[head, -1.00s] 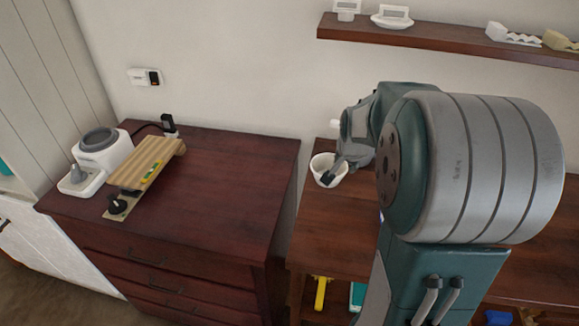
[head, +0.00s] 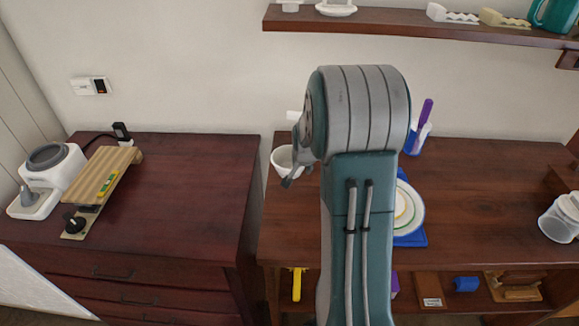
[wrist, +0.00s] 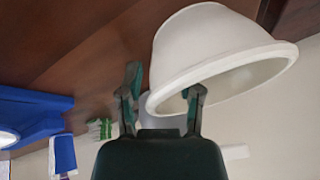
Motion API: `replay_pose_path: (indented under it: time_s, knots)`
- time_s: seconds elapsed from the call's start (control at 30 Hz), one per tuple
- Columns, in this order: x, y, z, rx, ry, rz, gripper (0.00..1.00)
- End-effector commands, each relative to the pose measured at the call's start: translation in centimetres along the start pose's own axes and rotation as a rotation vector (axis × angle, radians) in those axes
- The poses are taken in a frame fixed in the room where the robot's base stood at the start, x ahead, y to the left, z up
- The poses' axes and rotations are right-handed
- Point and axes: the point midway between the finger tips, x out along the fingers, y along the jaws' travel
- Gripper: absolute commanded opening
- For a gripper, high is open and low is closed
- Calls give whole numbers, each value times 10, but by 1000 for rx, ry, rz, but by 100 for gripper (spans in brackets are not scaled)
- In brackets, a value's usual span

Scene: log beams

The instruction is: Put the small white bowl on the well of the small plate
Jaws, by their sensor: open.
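The small white bowl (head: 279,158) is upright near the back left corner of the brown table in the head view. It fills much of the upper right of the wrist view (wrist: 205,50). My gripper (wrist: 162,92) is open at its rim; one finger overlaps the bowl's opening and the other is outside the wall. In the head view my gripper (head: 292,176) is partly hidden by my arm. The small plate (head: 413,207), white with coloured rings, lies on a blue base (head: 412,240) right of my arm, which hides its left part.
A blue holder with a purple-handled item (head: 425,112) stands behind the plate. A clear jar (head: 561,218) is at the far right. A shelf (head: 400,22) hangs above. A dark dresser (head: 190,190) with a kitchen scale-like device stands left. The table right of the plate is clear.

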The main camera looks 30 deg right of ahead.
Motion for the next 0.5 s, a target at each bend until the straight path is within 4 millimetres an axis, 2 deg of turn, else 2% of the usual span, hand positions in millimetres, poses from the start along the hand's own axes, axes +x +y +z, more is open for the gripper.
replay_pose_path:
  time_s: [0.2,0.23,0.27,0.3,0.33,0.5]
  knots:
    - [1,0,0,0,1,-1,47]
    - [1,0,0,0,1,-1,42]
    - [1,0,0,0,1,0,29]
    - [1,0,0,0,1,0,11]
    - [1,0,0,0,0,0,0]
    - [1,0,0,0,0,0,0]
